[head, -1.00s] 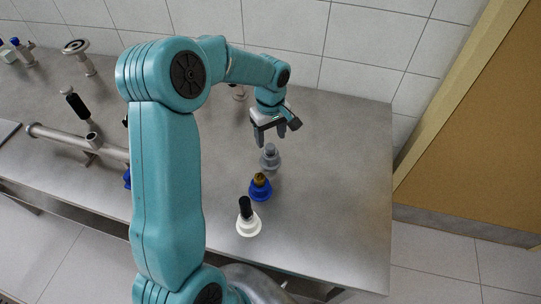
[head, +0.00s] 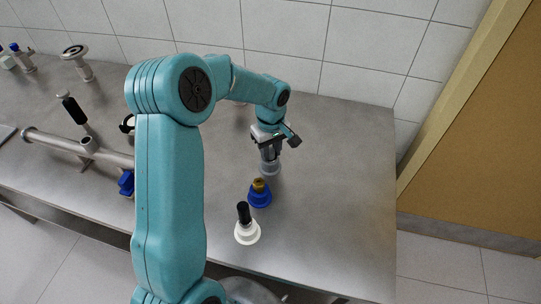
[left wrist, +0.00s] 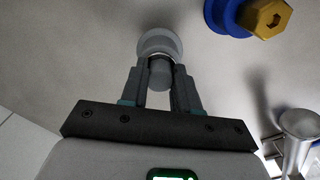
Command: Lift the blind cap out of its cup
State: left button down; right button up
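The blind cap, which I take to be the grey cylinder (left wrist: 160,74), stands in a grey cup (head: 270,169) on the bench. The cup's round grey rim (left wrist: 160,42) also shows in the left wrist view. My left gripper (head: 270,156) points down over this cup. In the left wrist view its two fingers (left wrist: 160,80) stand on either side of the grey cylinder, very close to it. I cannot tell whether they press on it. In the head view the fingers mostly hide the cap. My right gripper is not in view.
A pipe assembly (head: 75,145) lies at left. The bench (head: 335,190) is clear to the right.

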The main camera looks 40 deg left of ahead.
aim_at(270, 152)
pick_arm(q)
jog(key=shift+r+p, duration=0.3)
jog(key=shift+r, duration=0.55)
jog(key=shift+f, duration=0.1)
jog(key=shift+w+r+p, duration=0.1)
jog(key=shift+r+p, duration=0.4)
jog(key=shift+p, duration=0.1)
notch_tip(270, 152, up, 3)
jog(key=shift+r+p, duration=0.1)
jog(key=shift+p, duration=0.75)
jog(key=shift+r, duration=0.3)
